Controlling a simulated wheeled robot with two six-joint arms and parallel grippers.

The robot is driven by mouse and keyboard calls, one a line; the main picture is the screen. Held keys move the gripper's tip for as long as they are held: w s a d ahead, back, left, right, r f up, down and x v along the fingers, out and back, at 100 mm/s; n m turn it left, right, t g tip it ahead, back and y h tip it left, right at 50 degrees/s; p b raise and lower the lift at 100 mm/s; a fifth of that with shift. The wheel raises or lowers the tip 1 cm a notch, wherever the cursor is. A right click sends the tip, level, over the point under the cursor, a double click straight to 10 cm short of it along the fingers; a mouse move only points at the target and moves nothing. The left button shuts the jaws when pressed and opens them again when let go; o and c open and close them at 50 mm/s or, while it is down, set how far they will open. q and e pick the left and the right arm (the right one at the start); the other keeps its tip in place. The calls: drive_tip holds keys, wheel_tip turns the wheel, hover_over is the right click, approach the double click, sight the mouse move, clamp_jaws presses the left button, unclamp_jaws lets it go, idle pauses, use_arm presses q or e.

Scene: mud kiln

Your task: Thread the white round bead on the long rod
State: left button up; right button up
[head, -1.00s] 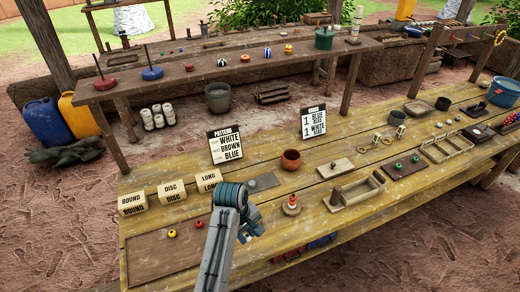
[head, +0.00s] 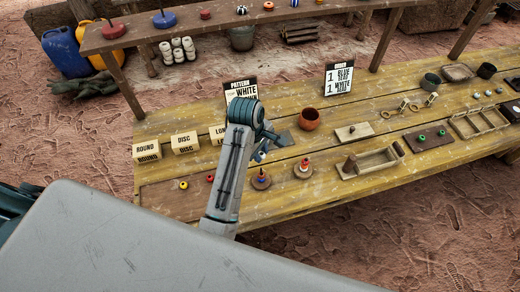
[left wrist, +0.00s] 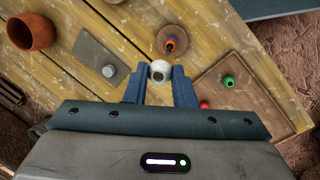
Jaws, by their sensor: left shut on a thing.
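The white round bead (left wrist: 160,71) is between the two blue fingertips of my left gripper (left wrist: 158,82), which is shut on it. In the head view my left gripper (head: 263,150) is above the table near the grey plate, and the bead cannot be made out. A round wooden stand (head: 261,184) with small blue and orange pieces is just below the gripper in that view. In the left wrist view an orange piece (left wrist: 170,46) on a stand is beyond the bead, apart from it. A second stand (head: 303,172) holds a red-topped stack. I cannot tell which is the long rod. My right gripper is not visible.
A brown pot (head: 309,120) and a grey plate (left wrist: 90,58) with a short peg are nearby. A wooden tray (head: 165,200) carries small beads. An order card (head: 339,78) is behind.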

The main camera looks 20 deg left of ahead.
use_arm(q)
drive_tip(key=shift+f+b, duration=0.55)
drive_tip(key=shift+f, duration=1.9)
drive_tip(key=shift+s, duration=0.1)
drive_tip(key=shift+f+p, duration=0.25)
drive_tip(key=shift+p, duration=0.25)
drive_tip(key=shift+f, duration=1.25)
idle(0.8)
drive_tip(key=o, duration=1)
